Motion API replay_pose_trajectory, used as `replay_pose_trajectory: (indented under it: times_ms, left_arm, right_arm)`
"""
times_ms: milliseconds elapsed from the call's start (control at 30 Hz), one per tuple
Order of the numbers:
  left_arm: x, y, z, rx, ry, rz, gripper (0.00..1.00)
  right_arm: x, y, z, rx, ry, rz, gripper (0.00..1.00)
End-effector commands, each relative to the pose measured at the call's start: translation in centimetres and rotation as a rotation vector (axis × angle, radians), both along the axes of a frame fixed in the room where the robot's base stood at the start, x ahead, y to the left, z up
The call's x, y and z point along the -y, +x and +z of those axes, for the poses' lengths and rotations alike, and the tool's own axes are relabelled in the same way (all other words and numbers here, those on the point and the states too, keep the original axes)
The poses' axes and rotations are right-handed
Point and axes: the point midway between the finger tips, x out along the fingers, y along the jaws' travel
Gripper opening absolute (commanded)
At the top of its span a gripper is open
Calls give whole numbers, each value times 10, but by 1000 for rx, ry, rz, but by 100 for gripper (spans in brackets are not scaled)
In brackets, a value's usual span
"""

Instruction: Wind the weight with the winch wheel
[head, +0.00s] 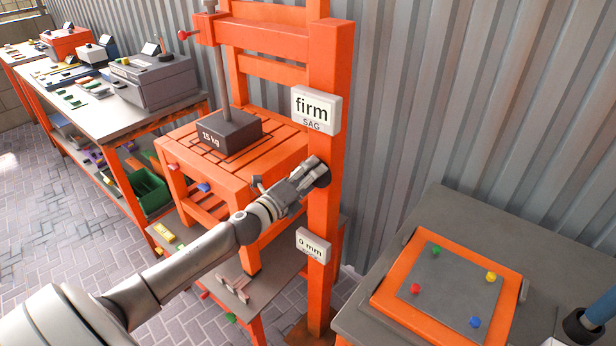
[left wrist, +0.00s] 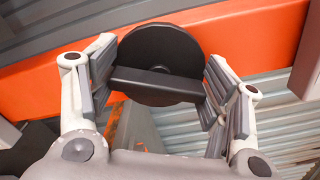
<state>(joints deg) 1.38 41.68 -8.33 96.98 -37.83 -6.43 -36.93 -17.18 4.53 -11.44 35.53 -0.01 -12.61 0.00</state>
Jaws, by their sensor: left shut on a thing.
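The winch wheel (left wrist: 160,55) is a black disc with a raised bar across it, on the orange post (head: 326,130). My left gripper (head: 310,178) is shut on it; in the left wrist view the fingers (left wrist: 160,90) stand on both sides of the bar. In the head view the arm hides most of the wheel. The dark weight (head: 232,130), marked "15 kg", sits on the orange slatted bench top (head: 275,158) with a grey rod rising from it. A sign (head: 316,109) reads "firm SAG" and a lower one (head: 313,245) reads "0 mm".
A grey table (head: 450,220) at the right holds an orange board (head: 395,300) with coloured knobs. Long workbenches (head: 110,120) with grey machines stand at the back left. A green crate (head: 148,190) is under one. Corrugated wall (head: 430,80) closes the back.

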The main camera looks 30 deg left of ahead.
Motion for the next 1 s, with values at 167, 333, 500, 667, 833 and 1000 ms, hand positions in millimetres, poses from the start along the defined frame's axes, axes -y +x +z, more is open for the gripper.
replay_pose_trajectory:
  times_ms: [167,333,500,667,833,1000]
  left_arm:
    - [-2,2,7,13,0,4,88]
    - [-1,1,5,8,-1,3,93]
    - [-1,1,3,5,-1,2,93]
    - [-1,-3,1,3,-2,2,93]
    - [-2,-20,0,0,-3,1,93]
    - [-4,-43,0,0,-4,1,93]
  right_arm:
    - [0,0,0,0,0,0,40]
    - [2,0,0,-1,-2,1,40]
    - [3,0,0,0,-3,2,40]
    - [3,0,0,0,-3,2,40]
    - [2,0,0,0,-2,1,40]
    - [1,0,0,0,-1,1,40]
